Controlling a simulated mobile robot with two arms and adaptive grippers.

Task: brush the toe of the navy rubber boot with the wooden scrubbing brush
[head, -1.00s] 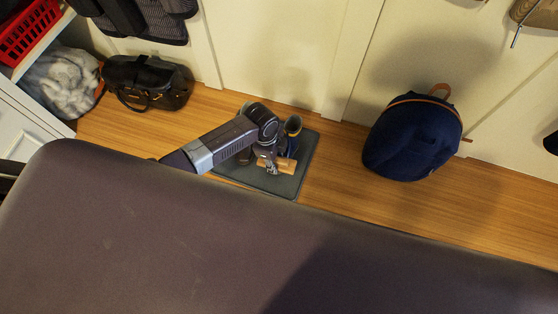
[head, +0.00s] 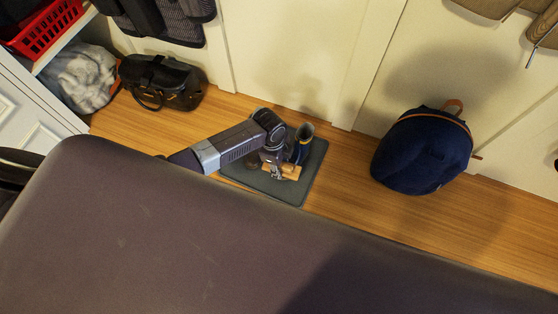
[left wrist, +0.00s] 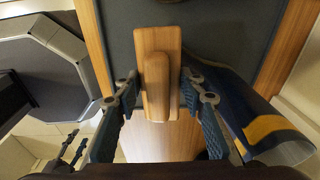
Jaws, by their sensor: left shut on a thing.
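The wooden scrubbing brush (head: 286,171) is held in my left gripper (head: 274,170), low over the dark mat. In the left wrist view the brush (left wrist: 158,75) lies lengthwise between the two fingers of the left gripper (left wrist: 158,98), which is shut on its raised handle. The navy rubber boot (head: 301,146) stands on the mat just right of the gripper. In the left wrist view the boot (left wrist: 228,88) shows a yellow band, right of the brush. Its toe is partly hidden by the gripper; I cannot tell whether the brush touches it. My right gripper is out of view.
The dark mat (head: 298,190) lies on the wood floor near the white wall panels. A navy backpack (head: 422,152) stands right, a black bag (head: 161,84) left. Floor between mat and backpack is clear.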

